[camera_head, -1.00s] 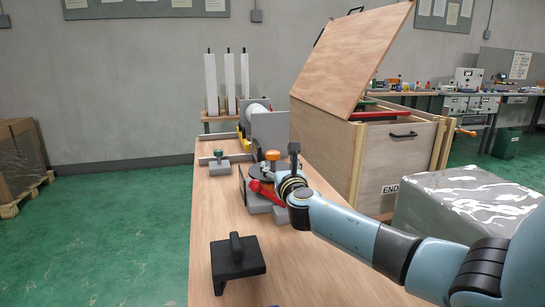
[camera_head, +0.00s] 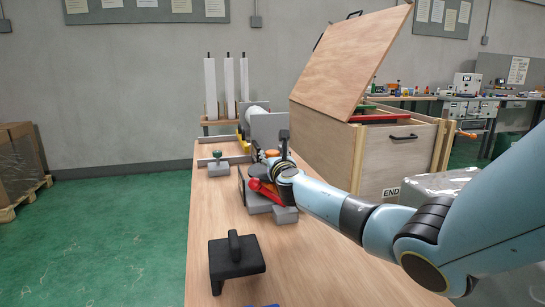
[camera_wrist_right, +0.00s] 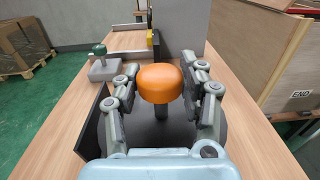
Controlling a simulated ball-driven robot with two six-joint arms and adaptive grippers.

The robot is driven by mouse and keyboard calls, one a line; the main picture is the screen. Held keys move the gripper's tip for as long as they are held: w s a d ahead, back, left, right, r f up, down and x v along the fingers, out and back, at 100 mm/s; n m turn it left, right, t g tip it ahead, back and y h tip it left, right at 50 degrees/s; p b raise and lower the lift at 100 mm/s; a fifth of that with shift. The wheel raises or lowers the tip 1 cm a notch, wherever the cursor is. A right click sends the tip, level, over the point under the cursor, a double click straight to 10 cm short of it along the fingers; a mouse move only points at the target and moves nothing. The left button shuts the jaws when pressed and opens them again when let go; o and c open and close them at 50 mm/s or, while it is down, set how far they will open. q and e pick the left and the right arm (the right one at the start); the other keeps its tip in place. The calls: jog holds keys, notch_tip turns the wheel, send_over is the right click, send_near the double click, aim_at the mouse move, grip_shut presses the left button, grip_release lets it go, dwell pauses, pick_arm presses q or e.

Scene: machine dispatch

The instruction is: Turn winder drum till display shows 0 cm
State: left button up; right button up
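An orange knob (camera_wrist_right: 160,84) stands on a short dark post above a grey round disc (camera_wrist_right: 158,135). In the head view the orange knob (camera_head: 270,154) is partly hidden by my right gripper (camera_head: 261,155). In the right wrist view my right gripper (camera_wrist_right: 161,75) is open, with one finger on each side of the knob and visible gaps between. A red part (camera_head: 266,188) and grey blocks (camera_head: 284,214) show below the gripper. I see no readable display. My left gripper is out of view.
A black block with an upright handle (camera_head: 236,262) sits at the table's front. A green knob on a grey block (camera_head: 217,165) stands left of the device. A wooden crate with its lid raised (camera_head: 398,160) is at right. The table (camera_head: 212,210) is clear at front left.

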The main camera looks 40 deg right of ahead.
grip_shut()
jog(key=shift+f, duration=0.1)
jog(key=shift+f, duration=0.2)
